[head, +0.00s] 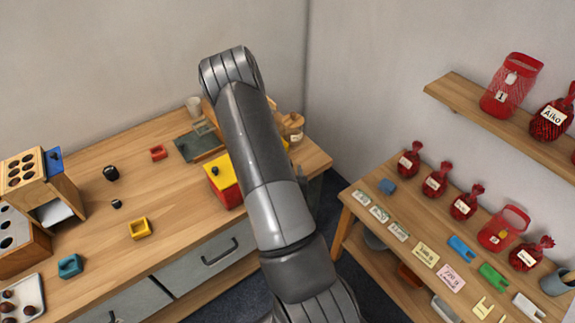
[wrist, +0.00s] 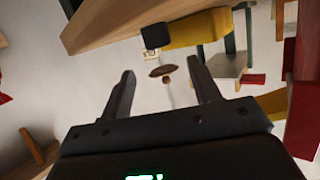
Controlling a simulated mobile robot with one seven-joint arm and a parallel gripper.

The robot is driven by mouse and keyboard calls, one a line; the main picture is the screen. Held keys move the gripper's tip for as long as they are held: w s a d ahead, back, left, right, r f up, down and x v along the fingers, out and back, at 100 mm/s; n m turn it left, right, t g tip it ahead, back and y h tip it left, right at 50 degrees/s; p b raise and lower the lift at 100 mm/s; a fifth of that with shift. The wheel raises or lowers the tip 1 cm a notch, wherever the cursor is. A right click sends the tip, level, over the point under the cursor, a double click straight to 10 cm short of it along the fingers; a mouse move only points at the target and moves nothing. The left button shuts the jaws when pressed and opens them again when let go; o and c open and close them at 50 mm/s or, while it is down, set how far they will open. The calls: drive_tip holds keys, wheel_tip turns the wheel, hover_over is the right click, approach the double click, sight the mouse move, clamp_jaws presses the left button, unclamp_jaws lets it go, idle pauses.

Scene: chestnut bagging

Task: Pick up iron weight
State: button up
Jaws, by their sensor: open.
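Two black weights stand on the wooden table in the head view: a larger one (head: 111,173) at the left and a smaller one (head: 116,204) just in front of it. I cannot tell from the picture which is the iron weight. My gripper (wrist: 161,68) shows in the wrist view with its two fingers apart and nothing between them. In the head view my arm hides the gripper, which is well to the right of both weights. A dark block (wrist: 155,36) beside a yellow shape shows past the fingers, but I cannot tell what it is.
Yellow (head: 140,228), blue (head: 70,266) and red (head: 158,153) holders sit on the table. A wooden rack (head: 62,190) stands at left, a red-yellow box (head: 222,185) beside my arm. The right table (head: 405,190) carries red bags and labels.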

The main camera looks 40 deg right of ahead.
drive_tip(key=s+a+f+t, duration=0.1)
drive_tip(key=s+a+f, duration=0.1)
drive_tip(key=s, duration=0.2)
drive_tip(key=shift+n+h, duration=0.3)
drive_tip(key=shift+n, duration=0.1)
drive_tip(key=x, duration=1.1)
drive_tip(key=shift+w+a, duration=0.2)
drive_tip(key=shift+w, duration=0.05)
drive_tip(key=c, duration=1.2)
